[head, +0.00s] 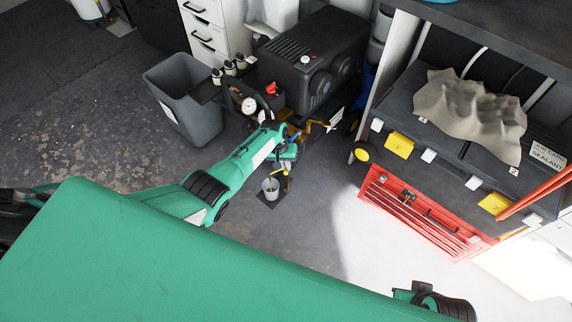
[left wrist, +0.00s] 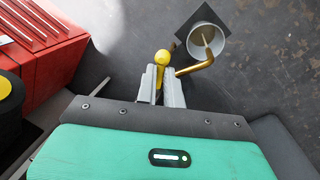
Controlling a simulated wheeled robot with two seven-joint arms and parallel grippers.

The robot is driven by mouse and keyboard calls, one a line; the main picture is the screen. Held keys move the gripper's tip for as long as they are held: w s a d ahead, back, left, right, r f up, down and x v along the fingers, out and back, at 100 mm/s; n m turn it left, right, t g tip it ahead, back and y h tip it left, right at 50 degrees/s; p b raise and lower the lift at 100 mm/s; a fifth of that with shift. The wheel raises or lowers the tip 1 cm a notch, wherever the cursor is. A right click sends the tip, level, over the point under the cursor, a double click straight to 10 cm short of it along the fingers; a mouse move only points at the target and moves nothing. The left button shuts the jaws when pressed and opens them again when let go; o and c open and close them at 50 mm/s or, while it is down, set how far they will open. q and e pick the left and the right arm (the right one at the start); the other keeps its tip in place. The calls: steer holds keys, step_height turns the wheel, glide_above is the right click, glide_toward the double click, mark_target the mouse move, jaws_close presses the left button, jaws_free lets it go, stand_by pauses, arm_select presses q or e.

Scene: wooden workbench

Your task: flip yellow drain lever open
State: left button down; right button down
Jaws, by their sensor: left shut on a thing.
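The yellow drain lever (left wrist: 162,57) shows in the left wrist view as a round yellow knob on a short yellow stem. My left gripper (left wrist: 160,74) is shut on the stem, with the knob standing just past the fingertips. A bent brass drain pipe (left wrist: 197,67) lies just right of the fingers, its end over a small grey bucket (left wrist: 207,40). In the head view my left gripper (head: 287,158) is low beside the black compressor (head: 318,60); the lever is hard to make out there. My right gripper is not in view.
The bucket (head: 271,186) stands on a dark square mat on the floor. A grey bin (head: 184,100) is left of the compressor. Floor is clear below the bucket.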

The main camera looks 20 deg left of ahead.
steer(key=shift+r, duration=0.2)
arm_select(q)
steer(key=c, duration=1.5)
jaws_free()
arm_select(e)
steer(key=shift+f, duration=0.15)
arm_select(q)
steer(key=shift+r, duration=0.1)
